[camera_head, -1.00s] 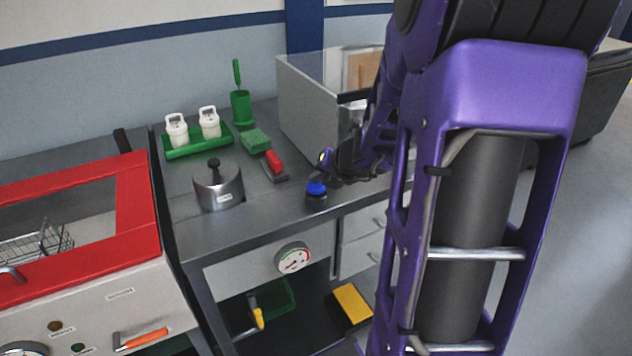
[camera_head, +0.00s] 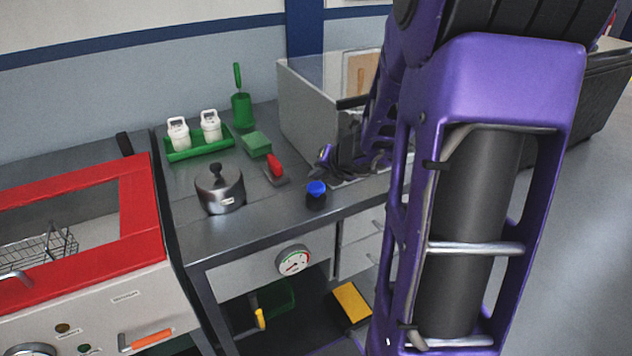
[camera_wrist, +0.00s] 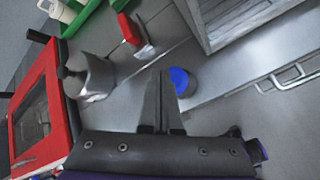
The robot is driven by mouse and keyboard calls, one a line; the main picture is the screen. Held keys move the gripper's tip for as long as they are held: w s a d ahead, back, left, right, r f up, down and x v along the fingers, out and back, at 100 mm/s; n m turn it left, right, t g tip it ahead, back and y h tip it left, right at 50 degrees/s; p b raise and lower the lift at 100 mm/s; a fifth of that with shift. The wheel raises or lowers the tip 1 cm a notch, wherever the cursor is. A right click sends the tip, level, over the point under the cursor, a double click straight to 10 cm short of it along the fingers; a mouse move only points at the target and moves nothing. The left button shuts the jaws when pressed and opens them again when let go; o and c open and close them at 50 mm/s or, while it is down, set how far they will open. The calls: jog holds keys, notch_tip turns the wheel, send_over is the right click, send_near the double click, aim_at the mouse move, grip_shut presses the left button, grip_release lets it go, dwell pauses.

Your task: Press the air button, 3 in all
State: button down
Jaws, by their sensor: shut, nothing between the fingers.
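The air button is a round blue cap on a short black base (camera_head: 316,188), near the front edge of the grey bench. It also shows as a blue disc (camera_wrist: 181,80) in the wrist view, partly covered by my fingers. My gripper (camera_head: 326,153) is just behind and right of the button in the head view, partly hidden by its own wrist. In the wrist view my gripper's fingers (camera_wrist: 160,74) are together and empty, with their tips left of the blue cap. I cannot tell whether they touch it.
A steel pot with a black knob (camera_head: 220,188), a red-handled item (camera_head: 275,168) and a green block (camera_head: 256,144) stand left of the button. A green tray (camera_head: 198,143) holds white containers. A grey box (camera_head: 308,115) stands behind. A dial (camera_head: 293,260) is on the bench front.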

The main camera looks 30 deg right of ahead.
aim_at(318, 188)
notch_tip(318, 188, up, 3)
jog(key=p, duration=0.3)
jog(key=shift+r, duration=1)
dwell(1.9)
jog(key=r+n, duration=0.1)
jog(key=n, duration=0.5)
jog(key=r+n, duration=0.1)
jog(key=n, duration=0.5)
jog(key=r+n, duration=0.1)
jog(key=n, duration=0.6)
jog(key=shift+d+r+y, duration=0.35)
jog(key=shift+r+y, duration=0.05)
